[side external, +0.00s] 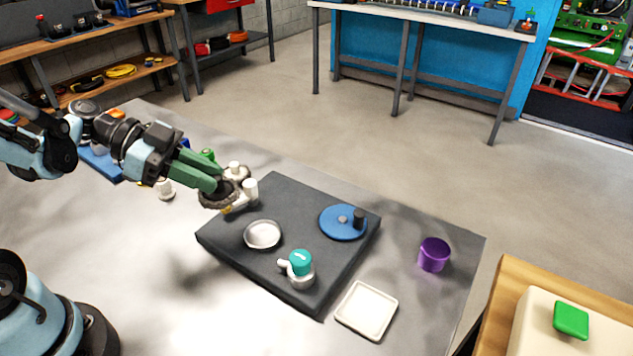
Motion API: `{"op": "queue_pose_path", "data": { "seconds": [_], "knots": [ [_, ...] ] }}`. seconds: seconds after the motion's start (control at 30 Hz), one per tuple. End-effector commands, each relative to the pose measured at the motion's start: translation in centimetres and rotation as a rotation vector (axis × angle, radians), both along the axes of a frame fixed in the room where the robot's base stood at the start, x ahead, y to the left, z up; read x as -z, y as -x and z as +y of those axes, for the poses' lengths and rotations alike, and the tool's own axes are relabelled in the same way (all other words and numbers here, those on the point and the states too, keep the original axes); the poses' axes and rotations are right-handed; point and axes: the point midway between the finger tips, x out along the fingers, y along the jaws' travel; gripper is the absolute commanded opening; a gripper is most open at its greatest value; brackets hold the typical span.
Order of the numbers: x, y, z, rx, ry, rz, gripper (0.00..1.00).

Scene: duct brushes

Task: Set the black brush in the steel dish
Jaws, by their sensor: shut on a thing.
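My gripper (213,183), with green fingers, is shut on the black brush (216,196), a dark round bristly piece at the fingertips. It holds the brush over the upper left edge of the dark mat-like board (290,204). Part of the brush is hidden by the fingers. The steel dish (262,235) is a small round shallow dish on the board, to the lower right of the brush and apart from it. The dish looks empty.
White fittings (250,189) stand close beside the held brush. A blue disc (336,229) with a dark peg and a teal-topped fitting (300,262) are on the board. A white square tray (366,311) and a purple cup (433,255) stand to the right. The table's front left is clear.

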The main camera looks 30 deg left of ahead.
Motion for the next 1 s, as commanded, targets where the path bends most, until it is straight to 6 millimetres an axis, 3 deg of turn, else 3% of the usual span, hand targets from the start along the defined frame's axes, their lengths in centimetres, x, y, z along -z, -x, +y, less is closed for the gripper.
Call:
{"op": "queue_pose_path", "data": {
  "seconds": [0.2, 0.4, 0.57, 1.0],
  "knots": [
    [-0.5, -2.3, -3.8, 0.205, -0.001, -0.002, 0.0],
    [-0.5, -3.1, -5.8, 0.302, -0.001, -0.002, 0.0],
    [0.3, -3.3, -6.0, 0.312, -0.002, -0.002, 0.0],
    [4.7, -3.3, -5.9, 0.308, -0.002, -0.003, 0.0]
  ]
}}
